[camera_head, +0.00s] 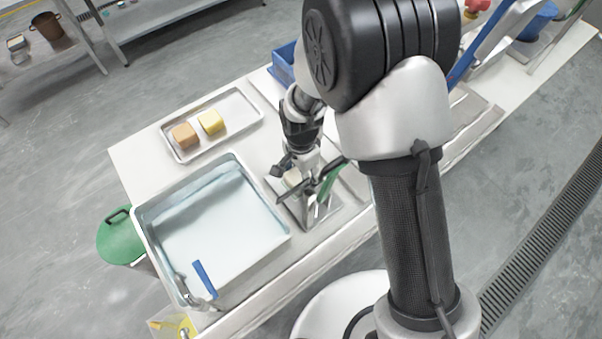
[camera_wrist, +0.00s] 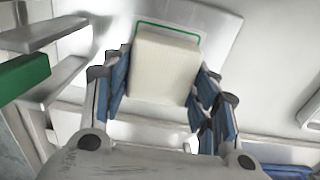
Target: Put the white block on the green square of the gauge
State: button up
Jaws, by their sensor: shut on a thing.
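The white block (camera_wrist: 165,68) is between the blue-padded fingers of my gripper (camera_wrist: 165,78), which is shut on it. In the head view my gripper (camera_head: 300,172) points down over the gauge (camera_head: 318,212), and the block (camera_head: 292,178) shows pale beside the fingers. In the wrist view the green square's outline (camera_wrist: 166,24) shows along the block's far edge, on the gauge's pale metal plate (camera_wrist: 226,32). The block hides most of the square. I cannot tell whether the block touches the plate.
The gauge's green bar (camera_wrist: 25,76) and metal arms stand close left of my gripper. A large white basin (camera_head: 215,225) lies left of the gauge. A tray (camera_head: 240,108) with a brown block (camera_head: 185,136) and a yellow block (camera_head: 211,122) is behind. A blue bin (camera_head: 284,66) stands farther back.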

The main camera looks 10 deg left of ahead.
jog(key=shift+f, duration=0.15)
jog(key=o, duration=1.2)
jog(key=shift+c, duration=0.2)
notch_tip(320, 180, up, 12)
jog(key=p, duration=0.3)
jog(key=shift+p, duration=0.35)
jog(key=shift+r, duration=0.25)
